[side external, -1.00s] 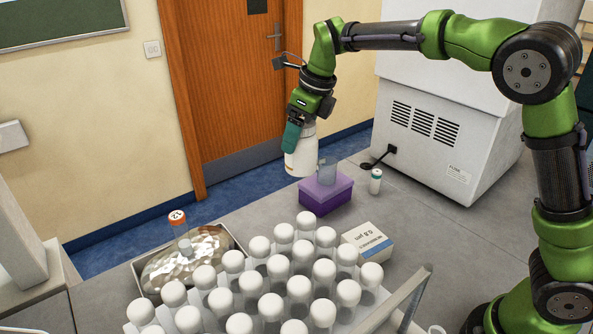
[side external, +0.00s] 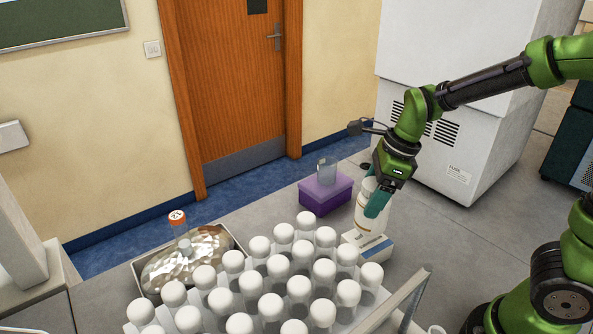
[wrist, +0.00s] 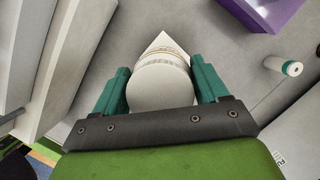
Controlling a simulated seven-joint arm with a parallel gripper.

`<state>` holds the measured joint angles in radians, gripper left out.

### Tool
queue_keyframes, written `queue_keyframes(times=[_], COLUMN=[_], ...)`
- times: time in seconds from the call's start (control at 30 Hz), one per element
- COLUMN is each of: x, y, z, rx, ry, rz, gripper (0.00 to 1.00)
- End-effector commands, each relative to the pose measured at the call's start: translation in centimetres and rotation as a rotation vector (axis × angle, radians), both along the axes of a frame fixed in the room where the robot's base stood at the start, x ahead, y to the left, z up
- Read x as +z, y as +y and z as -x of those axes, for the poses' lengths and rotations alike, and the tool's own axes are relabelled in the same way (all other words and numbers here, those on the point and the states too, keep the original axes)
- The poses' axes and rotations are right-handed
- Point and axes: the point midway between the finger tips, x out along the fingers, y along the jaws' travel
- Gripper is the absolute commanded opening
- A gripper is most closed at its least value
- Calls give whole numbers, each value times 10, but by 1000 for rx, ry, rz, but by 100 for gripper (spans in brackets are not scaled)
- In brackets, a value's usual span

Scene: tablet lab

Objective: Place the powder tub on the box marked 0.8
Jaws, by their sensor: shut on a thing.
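The powder tub (side external: 370,217) is white with a rounded lid and stands nearly upright in my gripper (side external: 376,203). In the wrist view its lid (wrist: 160,88) fills the space between the teal fingers of my gripper (wrist: 160,82), which press on both sides. The white box (side external: 373,250) with a blue stripe lies flat directly below the tub. The box's mark is covered now; it read upside down as 0.8 earlier. A box corner (wrist: 162,40) shows past the tub in the wrist view. I cannot tell whether the tub's base touches the box.
A purple box (side external: 326,197) with a clear beaker (side external: 327,172) on it stands behind. A rack of white-capped tubes (side external: 270,285) is close on the left. A small white bottle (wrist: 291,68) stands to the right in the wrist view. Grey bench (side external: 440,240) is clear at right.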

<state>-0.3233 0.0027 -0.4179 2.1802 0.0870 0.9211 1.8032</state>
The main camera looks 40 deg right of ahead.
Motion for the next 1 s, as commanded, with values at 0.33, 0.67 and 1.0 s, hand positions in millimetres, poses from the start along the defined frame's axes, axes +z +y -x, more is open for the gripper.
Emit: queue_keyframes(times=[0.33, 0.67, 1.0], x=[-37, -40, -40], y=[-1, -1, 0], z=[0, 0, 0], rx=[-3, -3, -2], ry=[0, 1, 2], rz=[1, 1, 1], gripper=[30, 30, 98])
